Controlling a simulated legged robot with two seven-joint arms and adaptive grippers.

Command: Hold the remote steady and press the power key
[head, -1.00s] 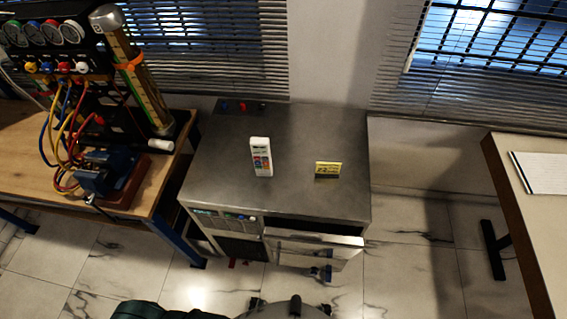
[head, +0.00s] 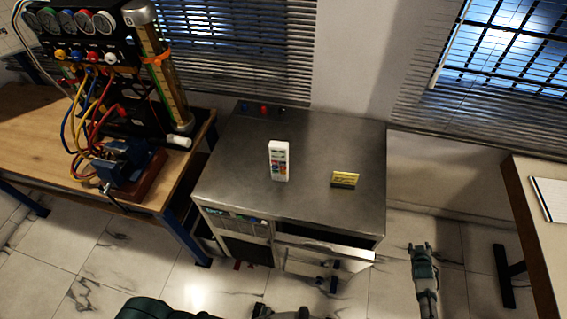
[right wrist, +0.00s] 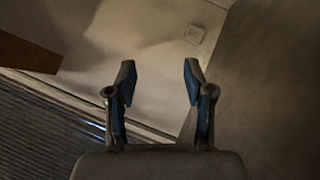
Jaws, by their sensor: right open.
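The keys are too small to tell which is the power key. My right gripper (head: 421,249) is at the lower right in the head view, over the floor, to the right of the cabinet and well apart from the remote. In the right wrist view its two fingers (right wrist: 159,75) are spread with nothing between them. My left gripper is not seen in the head view.
An open drawer (head: 325,250) juts from the cabinet's front. A wooden bench (head: 40,130) with a gauge rig (head: 100,45) and hoses is at left. A pale table (head: 545,220) is at right.

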